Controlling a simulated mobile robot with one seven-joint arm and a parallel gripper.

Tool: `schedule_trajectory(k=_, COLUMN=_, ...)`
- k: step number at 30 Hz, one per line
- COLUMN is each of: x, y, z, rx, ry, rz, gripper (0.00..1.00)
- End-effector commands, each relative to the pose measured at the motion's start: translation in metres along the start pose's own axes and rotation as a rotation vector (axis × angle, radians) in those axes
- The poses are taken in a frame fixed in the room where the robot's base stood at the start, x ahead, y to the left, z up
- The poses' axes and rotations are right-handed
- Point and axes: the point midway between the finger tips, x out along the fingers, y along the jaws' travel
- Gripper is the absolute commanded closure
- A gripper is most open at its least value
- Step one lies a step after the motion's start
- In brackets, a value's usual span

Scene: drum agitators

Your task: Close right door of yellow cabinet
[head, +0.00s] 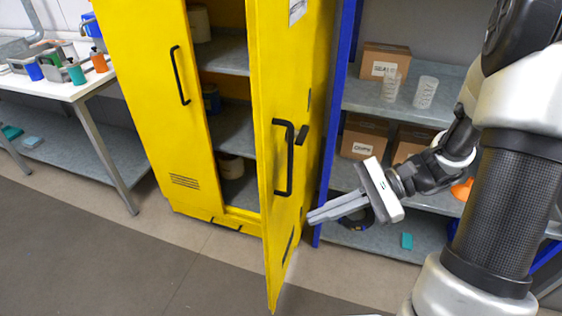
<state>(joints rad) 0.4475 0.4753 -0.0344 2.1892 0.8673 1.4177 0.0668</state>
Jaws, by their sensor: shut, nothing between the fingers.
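The yellow cabinet (150,60) stands in the middle left of the head view. My gripper (310,217) is shut and empty. Its fingers point left at the lower part of the right door, to the right of the door's face and below the handle. I cannot tell whether the fingertips touch the door.
Inside the cabinet, grey shelves (232,125) hold a few containers. A blue-framed shelf unit (375,95) with cardboard boxes (385,60) and clear beakers (424,92) stands close behind my gripper. A white table (75,88) with bottles stands at the left. The floor (120,260) in front is clear.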

Motion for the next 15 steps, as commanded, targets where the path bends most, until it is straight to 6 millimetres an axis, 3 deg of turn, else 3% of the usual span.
schedule_trajectory(k=1, x=0.009, y=0.003, z=-0.039, rx=0.086, ry=-0.072, rz=-0.077, gripper=1.00)
schedule_trajectory(k=6, x=0.010, y=-0.001, z=-0.112, rx=0.285, ry=-0.256, rz=-0.316, gripper=1.00)
schedule_trajectory(k=10, x=0.007, y=0.000, z=-0.149, rx=0.372, ry=-0.339, rz=-0.441, gripper=1.00)
schedule_trajectory(k=15, x=0.006, y=-0.001, z=-0.165, rx=0.412, ry=-0.378, rz=-0.503, gripper=1.00)
